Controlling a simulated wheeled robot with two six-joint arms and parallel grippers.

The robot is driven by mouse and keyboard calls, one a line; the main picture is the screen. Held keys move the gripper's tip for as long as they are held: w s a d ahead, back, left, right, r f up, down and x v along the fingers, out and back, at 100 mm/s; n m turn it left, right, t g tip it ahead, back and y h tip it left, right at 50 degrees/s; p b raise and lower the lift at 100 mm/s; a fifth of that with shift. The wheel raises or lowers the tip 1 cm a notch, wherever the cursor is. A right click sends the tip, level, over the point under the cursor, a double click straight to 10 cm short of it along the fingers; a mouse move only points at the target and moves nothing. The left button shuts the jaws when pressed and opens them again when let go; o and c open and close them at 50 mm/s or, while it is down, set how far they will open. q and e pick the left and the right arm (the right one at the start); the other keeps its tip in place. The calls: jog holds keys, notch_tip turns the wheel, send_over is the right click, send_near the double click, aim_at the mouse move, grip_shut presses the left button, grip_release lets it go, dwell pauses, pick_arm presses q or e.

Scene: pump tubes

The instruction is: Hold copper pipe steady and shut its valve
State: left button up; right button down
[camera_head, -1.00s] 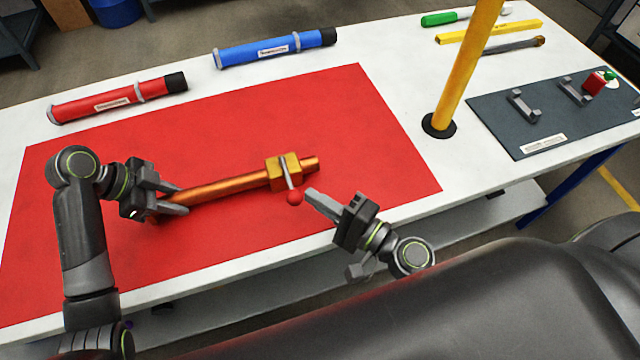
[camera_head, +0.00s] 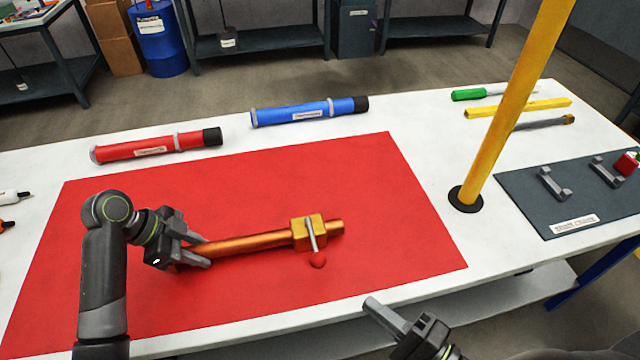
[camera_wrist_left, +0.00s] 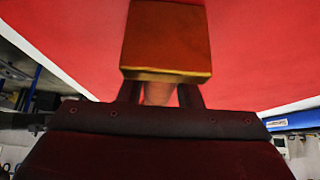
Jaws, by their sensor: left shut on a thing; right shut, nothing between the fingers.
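The copper pipe (camera_head: 258,242) lies over the red mat (camera_head: 385,205). Its brass-coloured valve block (camera_head: 304,234) is near the pipe's right end. The valve's grey lever with a red knob (camera_head: 318,260) points across the pipe, toward the table's front edge. My left gripper (camera_head: 203,252) is shut on the pipe's left end. In the left wrist view, the block (camera_wrist_left: 165,40) hides most of the pipe (camera_wrist_left: 158,93) beyond the fingers. My right gripper (camera_head: 374,306) is shut and empty near the front edge, apart from the lever, to its lower right.
A red tube (camera_head: 150,147) and a blue tube (camera_head: 305,112) lie behind the mat. A yellow post (camera_head: 510,100) stands to the right. Further right are a dark board (camera_head: 530,205) with grey brackets, and tools at the back. The mat around the pipe is clear.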

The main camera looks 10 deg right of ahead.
pick_arm(q)
jog(key=shift+a, duration=0.1)
jog(key=o, duration=1.2)
